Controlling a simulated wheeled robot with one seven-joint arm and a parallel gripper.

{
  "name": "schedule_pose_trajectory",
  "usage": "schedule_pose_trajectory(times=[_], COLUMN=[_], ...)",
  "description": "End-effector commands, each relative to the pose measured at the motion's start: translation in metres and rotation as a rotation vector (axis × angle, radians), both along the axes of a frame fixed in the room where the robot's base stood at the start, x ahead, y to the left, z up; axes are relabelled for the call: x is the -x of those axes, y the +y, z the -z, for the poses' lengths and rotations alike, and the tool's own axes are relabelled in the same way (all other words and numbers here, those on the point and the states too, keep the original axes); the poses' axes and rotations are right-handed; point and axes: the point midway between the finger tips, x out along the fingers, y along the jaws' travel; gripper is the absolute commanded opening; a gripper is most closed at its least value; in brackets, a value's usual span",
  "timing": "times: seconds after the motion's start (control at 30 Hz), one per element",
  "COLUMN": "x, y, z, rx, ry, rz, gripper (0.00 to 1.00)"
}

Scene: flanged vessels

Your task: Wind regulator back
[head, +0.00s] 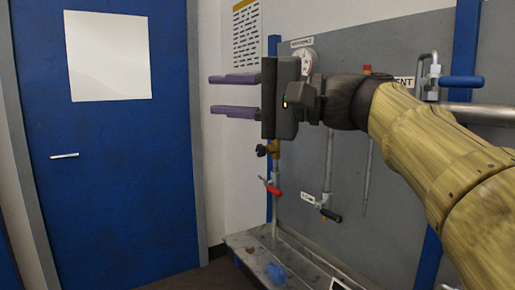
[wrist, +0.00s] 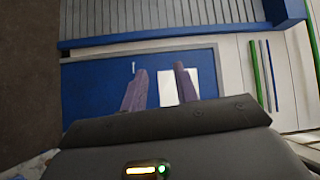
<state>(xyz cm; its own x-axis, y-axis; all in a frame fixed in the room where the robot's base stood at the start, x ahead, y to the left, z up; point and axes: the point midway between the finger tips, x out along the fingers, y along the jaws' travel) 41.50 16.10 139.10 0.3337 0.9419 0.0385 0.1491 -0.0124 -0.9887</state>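My gripper (head: 212,95) is held in the air in front of the grey panel, its two purple fingers pointing left and spread apart with nothing between them. In the wrist view the gripper (wrist: 160,70) also shows an empty gap, with the blue door beyond. A dark knob on a brass fitting (head: 267,150), which looks like the regulator, sits on a vertical pipe just below my gripper, apart from it. A round white gauge (head: 303,60) is partly hidden behind my gripper. The regulator does not show in the wrist view, and its setting cannot be read.
Below the knob is a red-handled valve (head: 273,190); a black-handled valve (head: 330,214) is to its right. A blue-handled valve (head: 460,82) is at upper right. A metal tray (head: 250,245) lies below. The blue door (head: 120,190) stands left, with clear space before it.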

Motion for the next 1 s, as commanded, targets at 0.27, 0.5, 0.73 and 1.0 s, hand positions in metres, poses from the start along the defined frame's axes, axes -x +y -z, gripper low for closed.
schedule_pose_trajectory(times=[0.27,0.5,0.73,1.0], x=[-0.066,-0.06,-0.007,0.059], y=[-0.026,-0.073,-0.122,-0.156], z=[0.101,0.217,0.289,0.322], rx=[0.315,0.752,1.185,1.52], ry=[0.26,0.406,0.397,0.245], rz=[0.236,0.35,0.286,0.074], gripper=[0.3,0.3,0.3,0.3])
